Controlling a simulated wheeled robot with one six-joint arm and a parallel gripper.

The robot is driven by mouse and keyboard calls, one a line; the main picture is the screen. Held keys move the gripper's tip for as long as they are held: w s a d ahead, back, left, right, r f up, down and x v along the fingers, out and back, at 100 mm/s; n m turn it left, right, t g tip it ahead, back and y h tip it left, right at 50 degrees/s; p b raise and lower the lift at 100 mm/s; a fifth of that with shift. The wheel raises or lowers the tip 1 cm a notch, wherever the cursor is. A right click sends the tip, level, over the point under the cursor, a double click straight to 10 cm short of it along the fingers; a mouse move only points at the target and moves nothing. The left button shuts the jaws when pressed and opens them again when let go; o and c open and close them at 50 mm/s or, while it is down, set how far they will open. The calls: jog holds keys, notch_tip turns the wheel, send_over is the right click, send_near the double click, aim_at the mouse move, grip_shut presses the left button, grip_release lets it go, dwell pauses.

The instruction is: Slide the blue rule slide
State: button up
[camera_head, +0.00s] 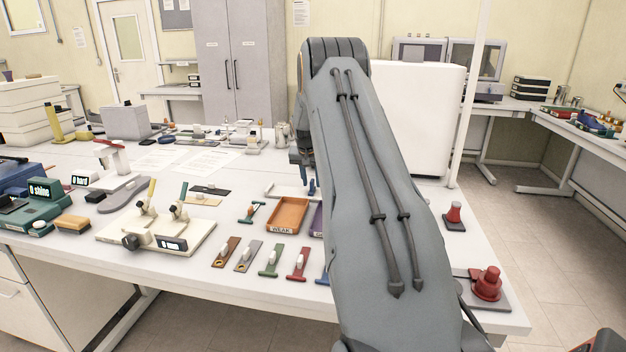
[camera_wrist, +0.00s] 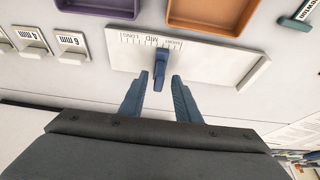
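The white rule (camera_wrist: 220,62) lies flat on the table, with LONG, MID and SHORT marks on its scale. Its blue slide (camera_wrist: 160,68) stands up from it near the MID mark. My gripper (camera_wrist: 158,80) is open, one finger on each side of the slide's near end, with gaps visible; I cannot tell whether the tips are level with it. In the head view, the rule (camera_head: 283,190) and the slide (camera_head: 312,187) show partly, just left of my arm. My gripper (camera_head: 304,172) is pointing down there, and my arm hides much of that area.
An orange tray (camera_head: 288,216) marked WEAK and a purple tray (camera_wrist: 100,8) lie beside the rule. Spacers marked 6 mm (camera_wrist: 73,42) and 4 mm (camera_wrist: 32,36) stand left of it in the wrist view. Coloured tags (camera_head: 271,261) line the front edge.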

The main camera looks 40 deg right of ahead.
jog(key=shift+d+f, duration=0.1)
jog(key=shift+f, duration=0.1)
jog(key=shift+c, duration=0.2)
grip_shut()
